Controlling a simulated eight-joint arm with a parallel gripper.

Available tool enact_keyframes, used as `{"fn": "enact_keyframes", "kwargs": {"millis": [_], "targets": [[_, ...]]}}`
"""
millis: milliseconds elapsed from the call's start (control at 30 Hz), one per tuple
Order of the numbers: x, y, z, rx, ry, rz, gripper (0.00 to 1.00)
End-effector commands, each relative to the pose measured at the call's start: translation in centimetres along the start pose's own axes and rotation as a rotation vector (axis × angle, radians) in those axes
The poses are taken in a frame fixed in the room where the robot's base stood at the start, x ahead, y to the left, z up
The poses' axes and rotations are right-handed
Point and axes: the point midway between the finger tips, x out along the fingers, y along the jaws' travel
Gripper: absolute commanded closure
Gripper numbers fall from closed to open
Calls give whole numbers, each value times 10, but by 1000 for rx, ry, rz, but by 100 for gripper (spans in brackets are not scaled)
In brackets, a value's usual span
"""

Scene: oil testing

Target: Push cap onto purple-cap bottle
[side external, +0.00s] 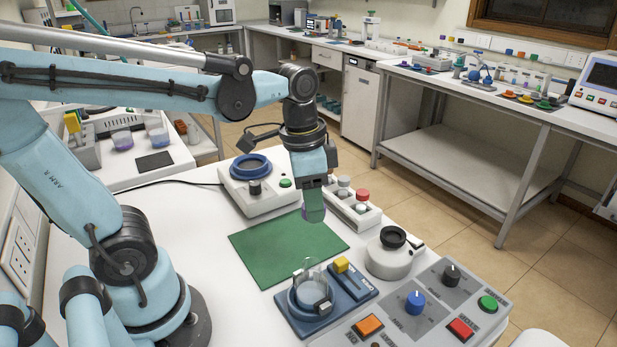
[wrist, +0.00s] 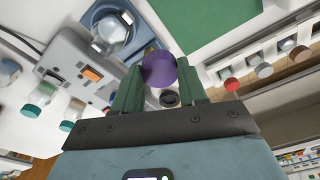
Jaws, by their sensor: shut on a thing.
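My gripper (side external: 314,207) hangs above the far right part of the green mat, pointing down. In the wrist view its two green fingers (wrist: 160,75) are closed on a round purple cap (wrist: 160,67), which shows between the fingertips. I cannot tell whether a bottle is under the cap. No separate purple-cap bottle can be made out. A white rack (side external: 352,213) just right of my gripper holds small bottles with grey and red caps (side external: 362,195); the rack's caps also show in the wrist view (wrist: 232,85).
The green mat (side external: 285,248) is bare. A white device with a blue ring (side external: 251,167) stands behind it.

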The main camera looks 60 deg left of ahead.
Motion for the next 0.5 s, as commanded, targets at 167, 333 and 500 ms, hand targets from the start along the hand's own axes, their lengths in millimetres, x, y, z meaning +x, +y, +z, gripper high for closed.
{"fn": "enact_keyframes", "kwargs": {"millis": [167,333,500], "targets": [[-23,49,2,164,0,18,86],[-35,74,8,250,1,28,86],[-36,81,10,275,1,30,86]]}}
